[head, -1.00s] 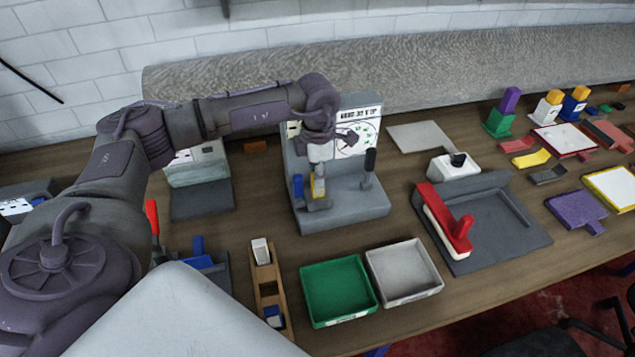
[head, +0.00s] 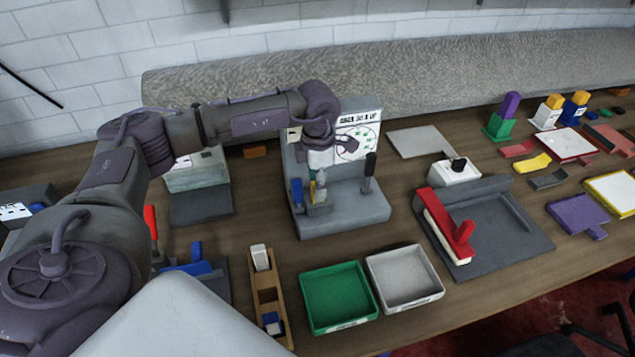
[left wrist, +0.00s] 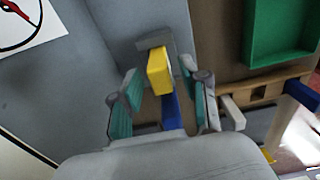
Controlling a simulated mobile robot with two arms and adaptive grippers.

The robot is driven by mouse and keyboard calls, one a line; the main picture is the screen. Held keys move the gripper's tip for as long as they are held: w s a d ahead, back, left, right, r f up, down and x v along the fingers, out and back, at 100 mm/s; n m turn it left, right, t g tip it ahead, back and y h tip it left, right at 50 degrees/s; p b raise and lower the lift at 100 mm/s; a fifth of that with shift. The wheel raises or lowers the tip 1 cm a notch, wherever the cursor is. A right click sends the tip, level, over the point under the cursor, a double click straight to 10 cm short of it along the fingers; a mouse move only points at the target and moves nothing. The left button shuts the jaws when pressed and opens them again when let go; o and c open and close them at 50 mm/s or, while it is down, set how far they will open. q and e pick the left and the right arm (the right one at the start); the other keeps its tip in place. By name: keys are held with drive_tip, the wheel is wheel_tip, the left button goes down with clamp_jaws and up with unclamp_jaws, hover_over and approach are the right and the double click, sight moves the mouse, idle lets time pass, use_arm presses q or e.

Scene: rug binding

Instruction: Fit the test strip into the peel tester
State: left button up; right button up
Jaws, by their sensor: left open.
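The peel tester (head: 352,212) is a grey stand with a base, an upright back panel and a white dial plate, in the middle of the table in the head view. A blue lever (head: 297,191) stands at its left and a black-handled lever (head: 369,172) at its right. My left gripper (head: 318,188) is over the base. In the left wrist view its teal-padded fingers (left wrist: 163,108) are apart. A yellow block-like piece (left wrist: 159,72) and a blue piece (left wrist: 171,108) show between or just beyond them; contact is unclear. I cannot tell which piece is the test strip. My right gripper is out of view.
A wooden rack (head: 254,283) holding white and blue pieces, a green tray (head: 335,296) and a white tray (head: 405,277) stand in front of the tester. A grey board with a red-handled tool (head: 458,240) lies right. A rolled rug (head: 460,75) lies behind.

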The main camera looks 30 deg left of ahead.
use_arm(q)
wheel_tip(320, 180, up, 12)
drive_tip(key=b, duration=0.3)
drive_tip(key=shift+f, duration=0.2)
